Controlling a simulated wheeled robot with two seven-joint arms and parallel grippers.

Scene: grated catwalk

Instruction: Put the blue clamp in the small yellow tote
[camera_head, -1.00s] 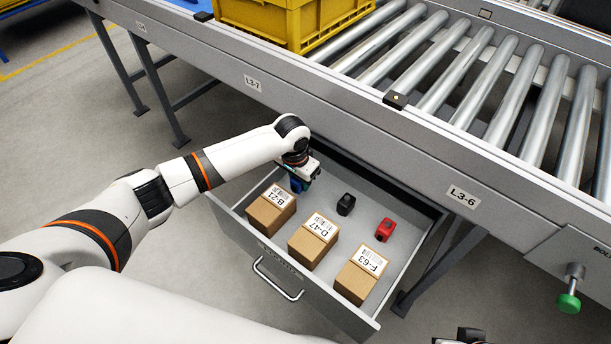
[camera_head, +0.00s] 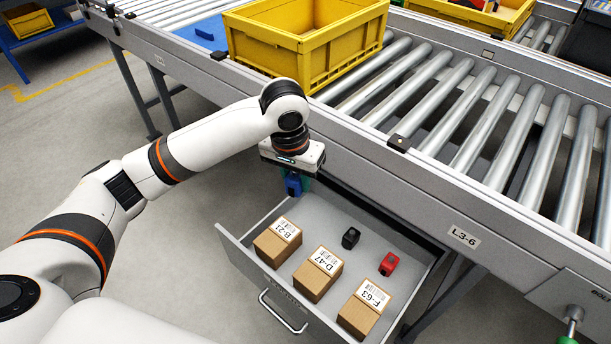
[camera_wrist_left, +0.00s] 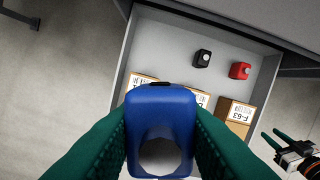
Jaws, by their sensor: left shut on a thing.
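The blue clamp (camera_head: 293,185) is held between the fingertips of my left gripper (camera_head: 296,179), above the back left part of the open drawer. In the left wrist view the blue clamp (camera_wrist_left: 160,112) fills the space between the two green fingers, which press on its sides. A large yellow tote (camera_head: 318,55) stands on the roller conveyor behind the gripper. A second yellow tote (camera_head: 512,22) is farther back on the right. My right gripper (camera_wrist_left: 275,141) shows at the right of the left wrist view, open and empty.
The drawer (camera_head: 240,255) holds several labelled boxes, a black clamp-like item (camera_head: 350,238) and a red one (camera_head: 388,264). The conveyor's side rail (camera_head: 400,160) stands behind the drawer. Rollers (camera_head: 480,120) right of the large tote are bare. Another yellow tote (camera_head: 28,22) stands far left.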

